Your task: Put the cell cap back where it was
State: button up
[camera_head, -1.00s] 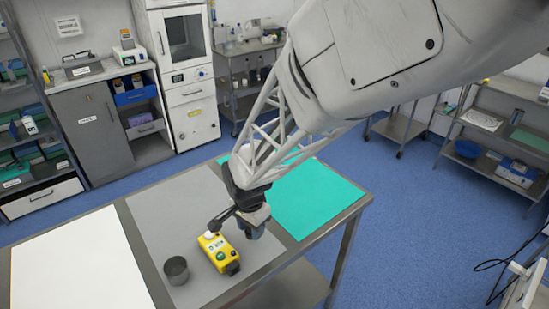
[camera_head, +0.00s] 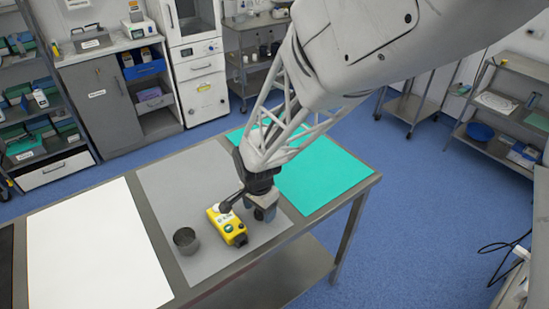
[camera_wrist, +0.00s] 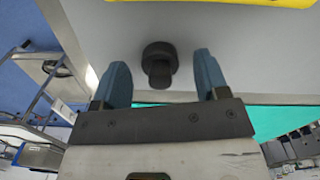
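A yellow device (camera_head: 227,227) with a green round mark lies on the grey mat; its edge shows at the top of the wrist view (camera_wrist: 225,3). A dark round cap with a narrower stem (camera_wrist: 158,54), which looks like the cell cap, is over the grey mat in the wrist view, between the fingers in the picture. My gripper (camera_wrist: 163,72) is open, with a clear gap on each side of the cap. In the head view my gripper (camera_head: 264,213) points down just right of the yellow device. The cap is hidden there.
A white mat (camera_head: 92,245) lies on the left of the table and a green mat (camera_head: 322,184) on the right. The grey mat (camera_head: 178,178) is clear behind the device.

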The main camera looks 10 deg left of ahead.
jog(key=shift+r, duration=0.1)
notch_tip(320, 180, up, 12)
dwell(1.0)
dwell(0.5)
jog(key=s+d+r+n, duration=0.1)
jog(key=s+d+r, duration=0.15)
jog(key=d, duration=0.35)
jog(key=s+d+r+n+t, duration=0.1)
jog(key=d+r, duration=0.2)
jog(key=d, duration=0.3)
jog(key=s+d+r+n, duration=0.1)
jog(key=d+r, duration=0.2)
jog(key=d, duration=0.3)
jog(key=s+d+r+n+t, duration=0.1)
jog(key=s+d+r+n, duration=0.2)
jog(key=s+d, duration=0.8)
jog(key=shift+s+d+r+t, duration=0.2)
jog(key=shift+s+d+t, duration=0.15)
jog(key=shift+d, duration=0.75)
